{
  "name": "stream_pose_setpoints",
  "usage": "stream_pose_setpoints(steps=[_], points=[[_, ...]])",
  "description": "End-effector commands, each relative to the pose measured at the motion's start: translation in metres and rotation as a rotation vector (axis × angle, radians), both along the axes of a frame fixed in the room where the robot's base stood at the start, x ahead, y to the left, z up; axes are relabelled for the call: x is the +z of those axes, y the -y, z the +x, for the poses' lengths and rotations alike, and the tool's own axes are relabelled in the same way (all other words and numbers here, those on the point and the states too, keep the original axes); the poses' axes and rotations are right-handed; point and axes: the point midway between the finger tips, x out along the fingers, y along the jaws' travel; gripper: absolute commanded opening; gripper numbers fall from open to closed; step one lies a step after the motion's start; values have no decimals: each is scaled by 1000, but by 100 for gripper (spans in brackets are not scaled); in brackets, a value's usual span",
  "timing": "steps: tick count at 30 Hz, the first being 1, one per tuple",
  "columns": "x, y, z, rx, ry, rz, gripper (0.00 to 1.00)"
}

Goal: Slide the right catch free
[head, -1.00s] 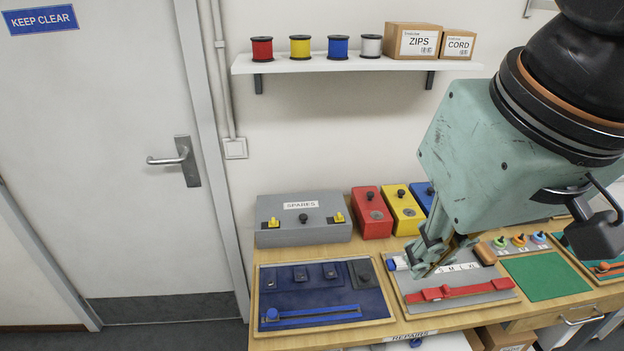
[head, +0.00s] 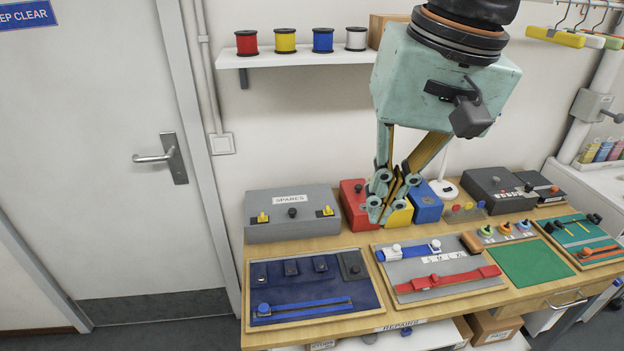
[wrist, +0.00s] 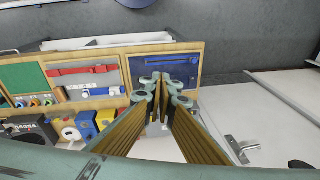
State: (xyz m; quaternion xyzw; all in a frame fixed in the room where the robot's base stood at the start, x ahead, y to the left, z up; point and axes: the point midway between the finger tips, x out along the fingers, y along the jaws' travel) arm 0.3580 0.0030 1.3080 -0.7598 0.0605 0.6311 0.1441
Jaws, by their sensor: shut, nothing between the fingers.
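The grey box labelled SPARES (head: 290,232) stands at the back left of the bench in the head view. Its right yellow catch (head: 327,211) and left yellow catch (head: 263,217) sit on its sloping top, with a black knob (head: 292,212) between them. My gripper (head: 376,214) is shut and empty. In the picture its tips are right of the right catch, in front of the red and yellow boxes, apart from the catch. In the wrist view my gripper (wrist: 163,80) hides much of the middle, and I cannot make out the catches.
The red box (head: 352,212), yellow box (head: 399,217) and blue box (head: 426,204) stand right of the grey box. A blue-strap board (head: 374,283) and a red-strap board (head: 504,287) lie in front. A shelf with spools (head: 290,60) hangs above.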

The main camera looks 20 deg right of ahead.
Motion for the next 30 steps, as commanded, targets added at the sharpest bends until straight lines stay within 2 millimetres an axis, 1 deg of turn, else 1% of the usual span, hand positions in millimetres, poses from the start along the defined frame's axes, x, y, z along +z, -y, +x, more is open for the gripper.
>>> stream_pose_setpoints(steps=[3, 17, 30], points=[[-1, 1, 13, -36, -21, 21, 0], [-7, 8, 61, -171, -97, 102, 0], [-18, 18, 107, -300, -171, 181, 0]])
